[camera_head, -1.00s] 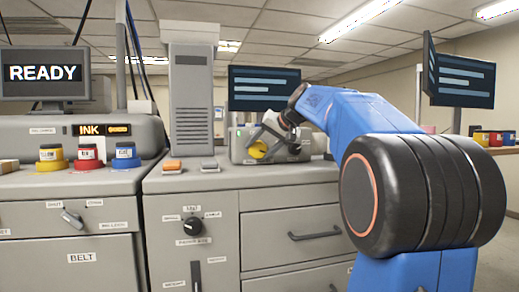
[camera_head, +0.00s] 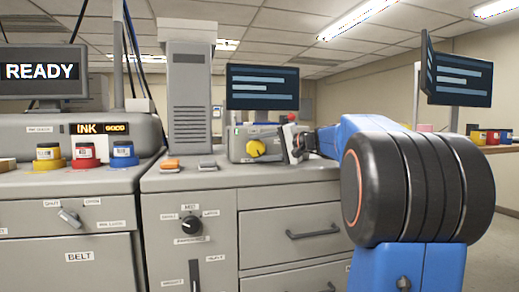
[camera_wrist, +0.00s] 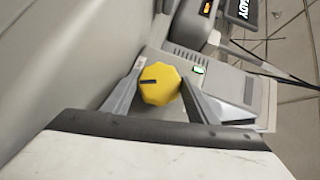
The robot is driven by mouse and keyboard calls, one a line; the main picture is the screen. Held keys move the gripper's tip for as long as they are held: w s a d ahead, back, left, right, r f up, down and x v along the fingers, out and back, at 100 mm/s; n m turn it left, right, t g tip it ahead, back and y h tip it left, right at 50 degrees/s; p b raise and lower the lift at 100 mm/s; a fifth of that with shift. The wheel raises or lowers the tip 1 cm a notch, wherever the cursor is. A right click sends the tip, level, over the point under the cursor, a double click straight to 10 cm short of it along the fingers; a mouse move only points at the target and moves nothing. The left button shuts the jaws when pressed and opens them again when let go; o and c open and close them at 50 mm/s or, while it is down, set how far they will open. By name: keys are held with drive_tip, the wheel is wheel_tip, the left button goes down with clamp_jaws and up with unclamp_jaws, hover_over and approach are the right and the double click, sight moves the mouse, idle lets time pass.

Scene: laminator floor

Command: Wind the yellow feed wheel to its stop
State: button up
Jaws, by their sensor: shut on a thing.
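The yellow feed wheel (camera_head: 256,147) is a lobed knob on the front of a small grey unit (camera_head: 237,142) on the counter. In the wrist view the wheel (camera_wrist: 160,84) sits between the two grey fingers of my gripper (camera_wrist: 158,98), one at each side. A dark pointer mark on its face points left there. My gripper is shut on the wheel. In the head view my gripper (camera_head: 291,143) shows at the wheel's right, and the finger contact is too small to make out.
A red knob (camera_head: 291,117) is on top of the unit near my gripper. An orange block (camera_head: 169,164) and a grey block (camera_head: 207,163) are on the counter at left. Ink pots, including a blue one (camera_head: 123,150), stand farther left. A monitor (camera_head: 263,87) is behind.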

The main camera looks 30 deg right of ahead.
idle(0.4)
drive_tip(key=o, duration=1.1)
drive_tip(key=shift+c, duration=0.2)
drive_tip(key=shift+s, duration=0.1)
drive_tip(key=v, duration=1.7)
drive_tip(key=shift+f, duration=0.3)
drive_tip(key=shift+s+d, duration=0.2)
